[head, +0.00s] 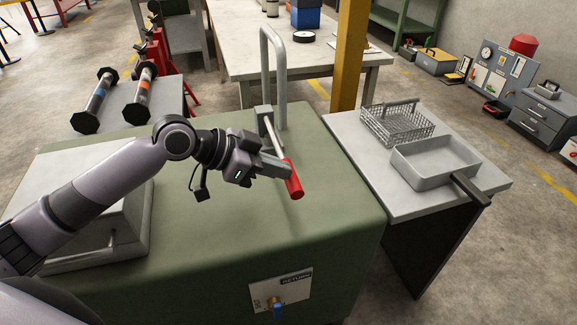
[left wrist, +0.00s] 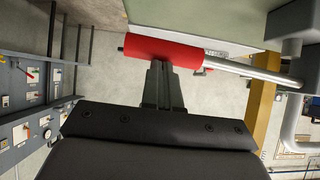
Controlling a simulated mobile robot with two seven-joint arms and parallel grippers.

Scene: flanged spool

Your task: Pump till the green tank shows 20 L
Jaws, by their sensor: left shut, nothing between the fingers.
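The green tank (head: 215,235) fills the lower middle of the head view. On its top stands a pump with a grey bent pipe (head: 284,75) and a steel lever (head: 273,137) ending in a red grip (head: 294,181). My left gripper (head: 287,170) is shut and empty, with its fingertips against or very near the red grip. In the left wrist view the closed fingers (left wrist: 158,80) point at the middle of the red grip (left wrist: 160,50). A label and a blue-handled tap (head: 277,308) are on the tank's front. I see no litre reading. My right gripper is not in view.
A grey side table (head: 345,128) to the right holds a wire basket (head: 397,122) and a metal tray (head: 436,163). A yellow post (head: 348,55) stands behind the tank. A pale lidded box (head: 85,210) is at the left, below my left arm. Dumbbell-like spools (head: 96,98) lie beyond.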

